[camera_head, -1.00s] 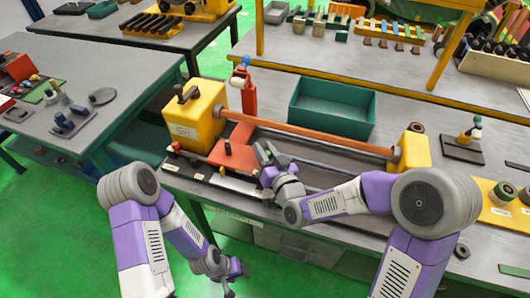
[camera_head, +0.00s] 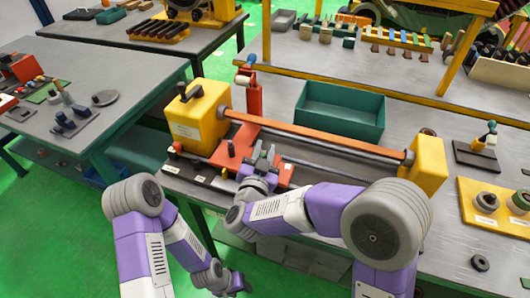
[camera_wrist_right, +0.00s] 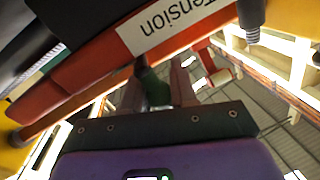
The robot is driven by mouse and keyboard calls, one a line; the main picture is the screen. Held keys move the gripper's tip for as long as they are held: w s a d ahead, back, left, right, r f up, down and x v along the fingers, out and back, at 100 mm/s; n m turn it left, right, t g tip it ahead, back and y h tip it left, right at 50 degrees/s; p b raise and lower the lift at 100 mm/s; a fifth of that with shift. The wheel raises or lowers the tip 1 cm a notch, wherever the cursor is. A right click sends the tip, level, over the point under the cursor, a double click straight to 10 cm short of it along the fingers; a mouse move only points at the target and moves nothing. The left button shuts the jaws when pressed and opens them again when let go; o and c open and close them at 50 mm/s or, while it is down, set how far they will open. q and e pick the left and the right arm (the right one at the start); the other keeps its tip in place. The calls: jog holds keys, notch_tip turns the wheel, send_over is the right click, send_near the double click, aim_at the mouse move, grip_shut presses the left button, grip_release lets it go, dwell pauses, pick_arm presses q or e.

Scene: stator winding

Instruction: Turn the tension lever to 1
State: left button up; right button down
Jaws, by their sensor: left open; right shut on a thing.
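The winding machine has a yellow headstock (camera_head: 197,118), an orange-red bar (camera_head: 310,138) and an orange-red carriage (camera_head: 226,158). My right gripper (camera_head: 263,155) is at the front of the carriage, by its right part. In the right wrist view, a white label (camera_wrist_right: 160,25) reading "Tension" is on the orange-red part. Just past it, my right gripper's fingers (camera_wrist_right: 157,88) are closed on a dark green upright piece, the tension lever (camera_wrist_right: 154,88). The lever's setting marks are not readable. My left gripper (camera_head: 238,284) hangs open and empty, low in front of the bench, away from the machine.
A green open bin (camera_head: 340,108) stands behind the bar. A yellow tailstock (camera_head: 428,163) is at the bar's right end. A second table (camera_head: 120,75) with small parts is at the left. The floor in front of the bench is clear.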

jog(key=shift+s+f, duration=0.1)
jog(key=shift+f, duration=0.3)
jog(key=c, duration=1)
grip_release()
jog(key=shift+c, duration=0.2)
jog(key=shift+o, duration=0.5)
jog(key=shift+r+h, duration=0.2)
jog(key=shift+h, duration=0.1)
jog(key=shift+a, duration=0.1)
jog(key=s, duration=0.2)
jog(key=s+p, duration=0.1)
jog(key=s, duration=0.2)
jog(key=s+a, duration=0.1)
jog(key=s, duration=0.1)
jog(key=shift+s+a, duration=0.1)
jog(key=shift+s, duration=0.05)
